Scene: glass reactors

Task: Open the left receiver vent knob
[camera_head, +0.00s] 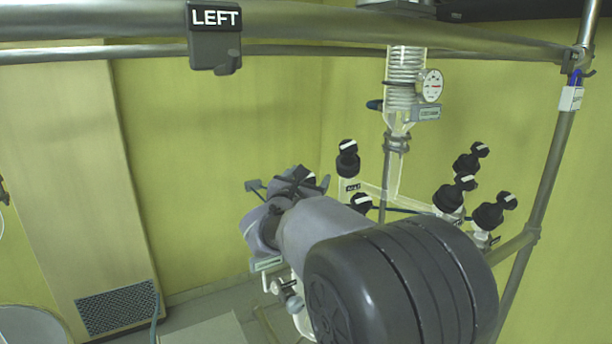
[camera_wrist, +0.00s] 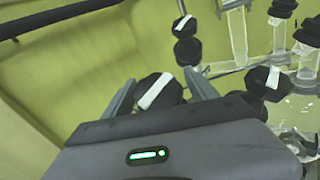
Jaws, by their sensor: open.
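My gripper (camera_wrist: 160,82) is open in the wrist view. A black knob with a white stripe (camera_wrist: 158,92) shows between its two fingers, which stand apart on either side. Its lower part is hidden by the gripper body, and I cannot tell whether the fingers touch it. In the head view my gripper (camera_head: 280,186) is at the left end of my arm, with a dark knob partly hidden behind it. A small tag (camera_head: 352,187) by the neighbouring knobs is too small to read, so I cannot confirm which knob is the left receiver vent.
More black knobs with white stripes (camera_head: 347,160) (camera_wrist: 186,40) stand close by, with several at the right (camera_head: 450,194). Glassware with a coil and gauge (camera_head: 431,86) hangs behind. A metal rail with a LEFT sign (camera_head: 215,18) crosses above.

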